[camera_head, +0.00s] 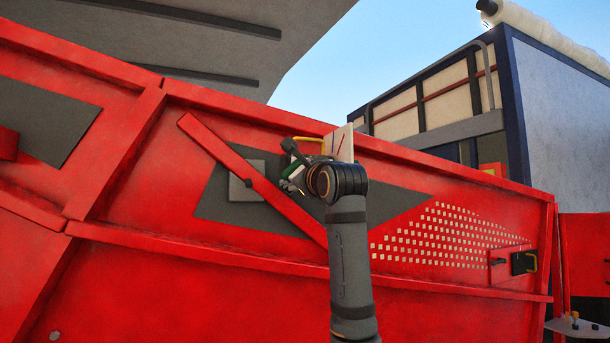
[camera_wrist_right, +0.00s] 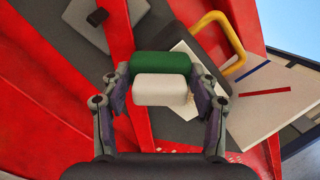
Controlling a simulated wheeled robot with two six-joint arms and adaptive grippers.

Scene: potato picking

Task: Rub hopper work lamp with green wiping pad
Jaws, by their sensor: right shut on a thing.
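My right gripper (camera_head: 297,170) is in front of the red hopper wall, its wrist covering part of that area. In the right wrist view the gripper (camera_wrist_right: 163,90) is shut on the wiping pad, a block with a green layer (camera_wrist_right: 160,65) and a white layer (camera_wrist_right: 160,91). A dark body with a yellow handle (camera_wrist_right: 239,48) lies just beyond the pad; the handle (camera_head: 310,139) also shows above the gripper in the head view. I cannot tell for sure whether this is the work lamp, nor whether the pad touches it. My left gripper is not in view.
A white board (camera_head: 345,143) with coloured lines stands beside the handle. A red diagonal bar (camera_head: 250,178) and a grey square plate (camera_head: 245,188) are left of the gripper.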

